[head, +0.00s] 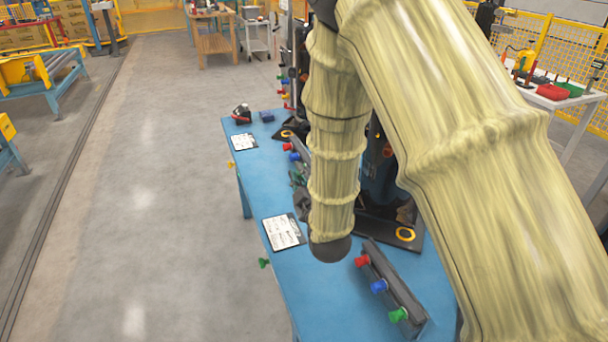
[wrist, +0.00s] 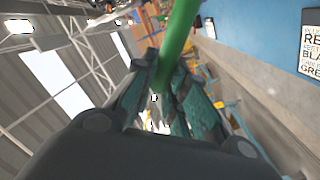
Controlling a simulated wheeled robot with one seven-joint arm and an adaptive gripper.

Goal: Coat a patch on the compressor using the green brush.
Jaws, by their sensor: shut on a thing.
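In the wrist view my gripper (wrist: 166,78) is shut on a green rod-like handle, which I take as the green brush (wrist: 182,35). The handle rises between the fingers and leaves the picture at the top. The brush's bristles do not show. In the head view my sleeved arm hides the gripper and brush. A dark blue upright body, probably the compressor (head: 376,170), stands on the blue table behind my arm. It is mostly hidden, and no coated patch can be made out.
The blue table (head: 335,285) bears a dark bar (head: 395,278) with red, blue and green knobs at the front. Two clipboards (head: 282,232) (head: 243,142) lie along its left side. Open floor (head: 140,180) lies to the left. A side table (head: 555,98) stands at the right.

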